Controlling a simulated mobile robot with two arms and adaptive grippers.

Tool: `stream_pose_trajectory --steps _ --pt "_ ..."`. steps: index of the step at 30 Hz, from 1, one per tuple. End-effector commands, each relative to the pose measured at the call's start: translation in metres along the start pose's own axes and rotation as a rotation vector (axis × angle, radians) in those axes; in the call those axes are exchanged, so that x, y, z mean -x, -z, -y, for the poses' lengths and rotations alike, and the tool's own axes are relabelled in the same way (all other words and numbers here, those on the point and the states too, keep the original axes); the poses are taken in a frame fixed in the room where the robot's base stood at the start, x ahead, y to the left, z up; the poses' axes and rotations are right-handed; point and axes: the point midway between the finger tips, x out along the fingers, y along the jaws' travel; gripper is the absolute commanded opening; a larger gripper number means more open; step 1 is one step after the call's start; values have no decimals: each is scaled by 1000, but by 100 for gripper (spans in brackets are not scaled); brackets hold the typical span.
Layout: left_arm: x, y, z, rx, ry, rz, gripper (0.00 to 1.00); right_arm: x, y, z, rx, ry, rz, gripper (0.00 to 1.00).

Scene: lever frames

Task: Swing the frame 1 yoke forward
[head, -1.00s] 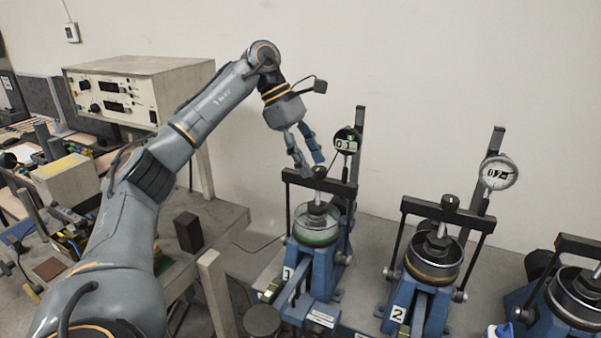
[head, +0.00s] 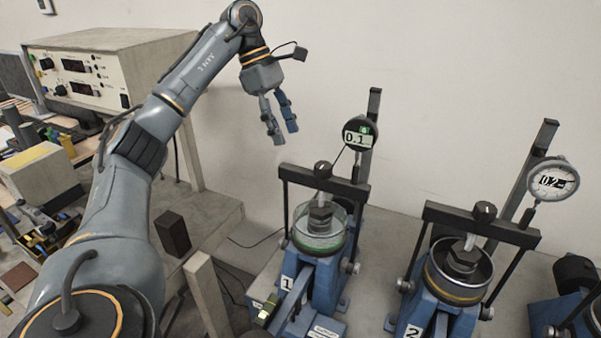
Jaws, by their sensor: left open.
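Frame 1 (head: 326,279) is a blue lever frame with a "1" label, right of the middle in the head view. Its dark yoke (head: 345,183) is a crossbar on two side rods with a black knob (head: 322,169) on top. The yoke stands upright over a clear cup (head: 335,232) with a green band. A digital gauge (head: 360,134) reading about 0.1 stands behind it on a dark post. My left gripper (head: 283,137) is open and empty, pointing down, above and left of the yoke and apart from it. My right gripper is not in view.
Frame 2 (head: 448,297) stands to the right, with its own yoke and a round dial gauge (head: 552,180). A dark block (head: 173,233) and a white instrument box (head: 110,68) are on the left.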

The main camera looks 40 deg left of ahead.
Motion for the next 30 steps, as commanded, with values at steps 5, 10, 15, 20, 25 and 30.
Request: stream_pose_trajectory --steps 5,10,15,20,25,30 --pt "-45 1 0 -3 6 0 47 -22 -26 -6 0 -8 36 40" --pt "-74 1 1 -1 6 -2 47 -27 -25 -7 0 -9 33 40" --pt "-93 0 0 0 3 -2 47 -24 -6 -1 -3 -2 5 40" --pt "-104 0 0 -1 1 0 47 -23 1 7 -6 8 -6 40" --pt "-106 0 0 -1 0 0 47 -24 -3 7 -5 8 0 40" --pt "-106 0 0 -1 0 0 38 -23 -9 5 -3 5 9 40"
